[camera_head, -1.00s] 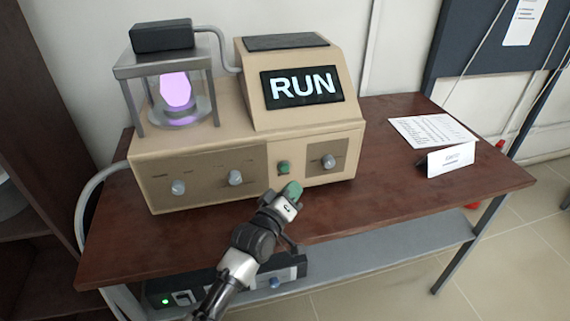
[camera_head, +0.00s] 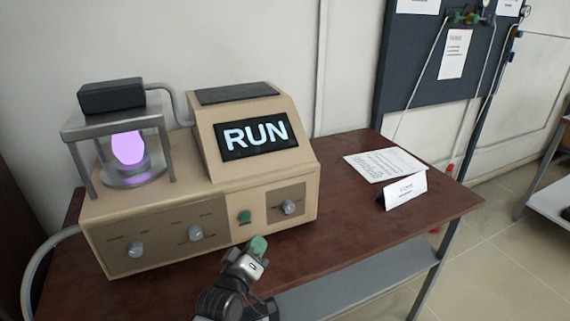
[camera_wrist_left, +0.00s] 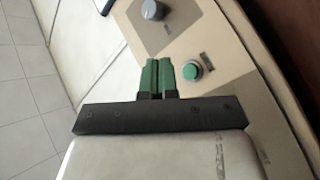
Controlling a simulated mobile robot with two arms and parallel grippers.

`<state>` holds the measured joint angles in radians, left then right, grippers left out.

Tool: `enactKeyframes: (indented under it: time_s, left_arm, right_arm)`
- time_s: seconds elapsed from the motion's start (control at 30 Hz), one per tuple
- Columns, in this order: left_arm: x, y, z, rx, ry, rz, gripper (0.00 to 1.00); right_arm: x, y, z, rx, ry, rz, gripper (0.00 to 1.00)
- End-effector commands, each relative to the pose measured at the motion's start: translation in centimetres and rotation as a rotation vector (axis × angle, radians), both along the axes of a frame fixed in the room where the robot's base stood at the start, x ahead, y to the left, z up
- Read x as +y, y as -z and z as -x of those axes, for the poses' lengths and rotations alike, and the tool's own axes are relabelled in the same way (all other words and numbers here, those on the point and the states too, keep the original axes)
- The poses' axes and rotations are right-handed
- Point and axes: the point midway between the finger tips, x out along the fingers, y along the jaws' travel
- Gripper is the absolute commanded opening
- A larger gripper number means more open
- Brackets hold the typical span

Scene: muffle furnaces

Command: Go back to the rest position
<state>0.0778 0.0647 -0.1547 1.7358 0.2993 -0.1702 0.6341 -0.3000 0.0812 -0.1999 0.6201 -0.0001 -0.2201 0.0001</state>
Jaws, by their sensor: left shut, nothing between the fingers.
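My left gripper (camera_head: 258,246) has green fingertips and stands in front of the lower front panel of the beige machine (camera_head: 150,215). In the left wrist view the gripper (camera_wrist_left: 157,76) shows its two green fingers together with nothing between them. The green button (camera_head: 245,217) on the machine's panel is just beyond the fingertips; it also shows in the left wrist view (camera_wrist_left: 192,70), to the right of the fingers and apart from them. The machine's screen (camera_head: 255,135) reads RUN, and a purple glow (camera_head: 128,148) shows in its glass chamber. My right gripper is not in view.
The machine stands on a brown table (camera_head: 350,225) with a grey lower shelf (camera_head: 360,283). A printed sheet (camera_head: 384,164) and a folded white card (camera_head: 405,190) lie to the right. A dark board (camera_head: 425,70) stands behind. Free tabletop lies right of the machine.

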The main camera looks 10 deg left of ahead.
Motion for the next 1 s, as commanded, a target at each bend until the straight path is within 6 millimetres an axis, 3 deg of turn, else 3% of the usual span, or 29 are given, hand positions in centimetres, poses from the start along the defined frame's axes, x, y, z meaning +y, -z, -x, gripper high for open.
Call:
enactKeyframes:
  time_s: [0.17,0.33,0.5,0.7,1.0]
  left_arm:
    - [-0.2,2.6,3.1,0.135,0.030,-0.137,0.00]
    - [0.2,7.1,10.6,0.415,0.115,-0.429,0.00]
    - [1.4,9.5,18.2,0.663,0.219,-0.673,0.00]
    - [2.8,10.2,24.4,0.850,0.317,-0.833,0.00]
    - [4.4,9.7,31.6,1.062,0.447,-0.984,0.00]
  right_arm:
    - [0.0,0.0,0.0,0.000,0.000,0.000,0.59]
    - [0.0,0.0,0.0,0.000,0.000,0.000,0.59]
    - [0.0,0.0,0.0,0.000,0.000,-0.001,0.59]
    - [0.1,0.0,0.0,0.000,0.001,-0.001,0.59]
    - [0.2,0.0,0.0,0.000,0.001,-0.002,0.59]
